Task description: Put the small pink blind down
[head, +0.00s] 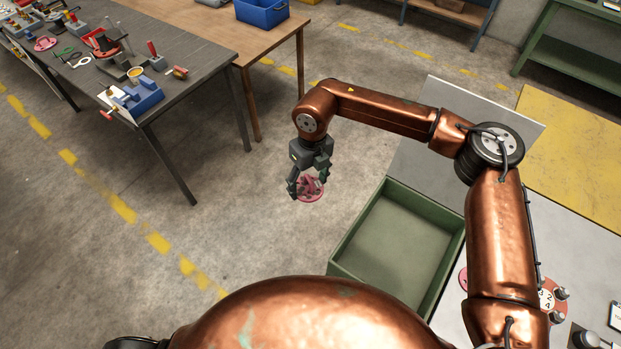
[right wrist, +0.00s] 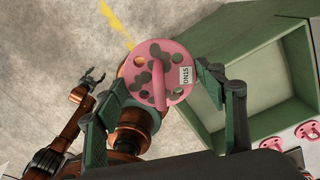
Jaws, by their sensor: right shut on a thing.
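The small pink blind (head: 311,189) is a round pink disc with dark holes and a raised bar handle. My right gripper (head: 306,187) is shut on it and holds it in the air over bare floor, left of the green tray. In the right wrist view the blind (right wrist: 157,73) shows its face with a white DN15 label, between the two fingers. My left gripper (right wrist: 90,77) shows at the left of the right wrist view, empty with its fingers apart. It is not seen in the head view.
The green tray (head: 400,238) looks empty. Pink discs (right wrist: 306,131) lie on the pale surface beyond it. A grey table (head: 195,62) with several tools and a wooden table (head: 268,35) with a blue bin (head: 262,12) stand at the upper left. Open floor lies between.

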